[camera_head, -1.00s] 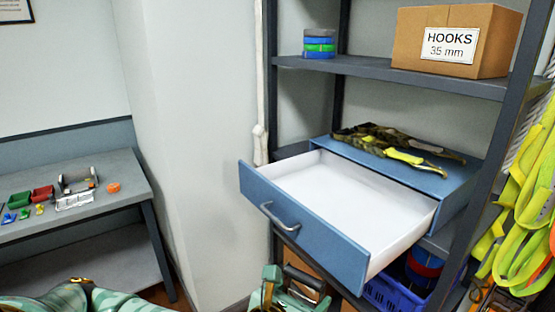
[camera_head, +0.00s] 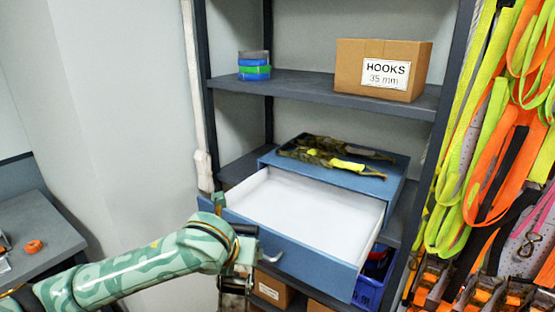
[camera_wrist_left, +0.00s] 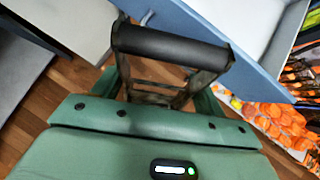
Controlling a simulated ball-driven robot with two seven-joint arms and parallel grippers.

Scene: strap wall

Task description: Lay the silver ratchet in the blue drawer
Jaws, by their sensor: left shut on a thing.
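The blue drawer (camera_head: 315,262) is pulled open from its unit on the shelf, and its white inside looks empty. My left arm reaches in from the left. My left gripper (camera_head: 236,285) points down in front of the drawer's left front corner, outside it and lower than its rim. In the left wrist view it is shut on a dark metal ratchet with a thick black grip bar (camera_wrist_left: 170,46), which I take for the silver ratchet. Its frame looks grey-brown, not clearly silver. In the head view the ratchet is mostly hidden. My right gripper is not in view.
Camouflage straps with yellow parts (camera_head: 335,160) lie on top of the drawer unit. A HOOKS box (camera_head: 350,70) and coloured rolls (camera_head: 254,70) stand on the shelf above. Straps (camera_head: 500,150) hang at the right. A blue crate (camera_head: 368,290) sits below the drawer.

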